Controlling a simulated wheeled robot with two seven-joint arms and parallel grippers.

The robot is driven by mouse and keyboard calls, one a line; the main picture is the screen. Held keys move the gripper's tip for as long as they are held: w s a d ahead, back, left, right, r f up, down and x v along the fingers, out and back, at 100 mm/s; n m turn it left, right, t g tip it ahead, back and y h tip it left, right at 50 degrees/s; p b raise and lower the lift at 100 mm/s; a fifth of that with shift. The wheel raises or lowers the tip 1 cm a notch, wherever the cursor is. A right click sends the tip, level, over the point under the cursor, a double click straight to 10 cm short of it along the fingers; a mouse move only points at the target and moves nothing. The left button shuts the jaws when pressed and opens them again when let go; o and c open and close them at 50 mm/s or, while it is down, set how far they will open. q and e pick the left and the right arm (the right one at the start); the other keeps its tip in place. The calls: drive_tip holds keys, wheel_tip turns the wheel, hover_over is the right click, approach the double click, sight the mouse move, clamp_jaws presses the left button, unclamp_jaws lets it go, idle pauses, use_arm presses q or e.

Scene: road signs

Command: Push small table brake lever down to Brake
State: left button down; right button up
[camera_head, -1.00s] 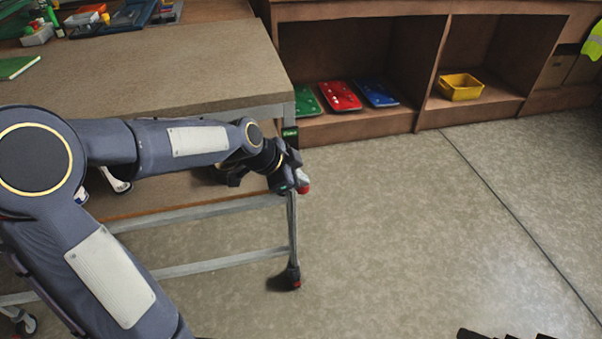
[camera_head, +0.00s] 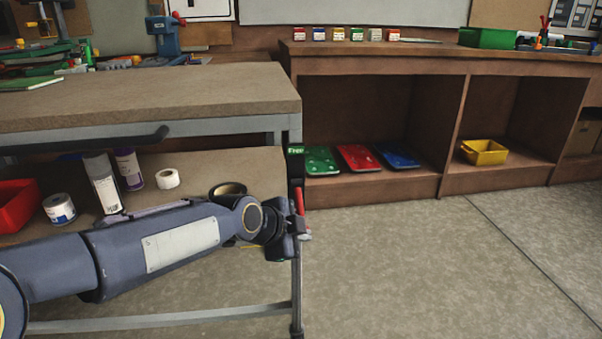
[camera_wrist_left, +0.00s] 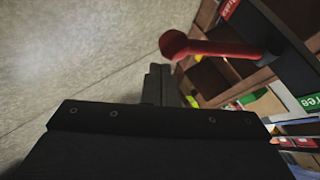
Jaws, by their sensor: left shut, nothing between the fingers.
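The small table (camera_head: 180,100) stands at the left in the head view, with a lower shelf. The brake lever is a red handle (camera_head: 300,200) at its right front leg, under a green "Free" label (camera_head: 295,150). In the left wrist view the red lever (camera_wrist_left: 215,48) has a round knob and sticks out from a dark mount. The green label (camera_wrist_left: 308,103) and part of a red label (camera_wrist_left: 229,8) show there too. My left gripper (camera_head: 300,234) is shut and empty, close below the lever; contact cannot be told. My right gripper is out of view.
The lower shelf holds a red bin (camera_head: 18,205), two cans and tape rolls. A wooden cabinet (camera_head: 370,190) behind holds green, red and blue trays and a yellow bin (camera_head: 484,152). The floor (camera_head: 430,270) to the right of the table is clear.

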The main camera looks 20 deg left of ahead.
use_arm(q)
drive_tip(key=shift+w+f+b, duration=0.1)
drive_tip(key=shift+f+b, duration=0.3)
drive_tip(key=shift+f, duration=0.1)
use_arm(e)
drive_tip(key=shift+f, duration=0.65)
use_arm(q)
drive_tip(key=shift+a+f, duration=0.1)
drive_tip(key=shift+f, duration=0.1)
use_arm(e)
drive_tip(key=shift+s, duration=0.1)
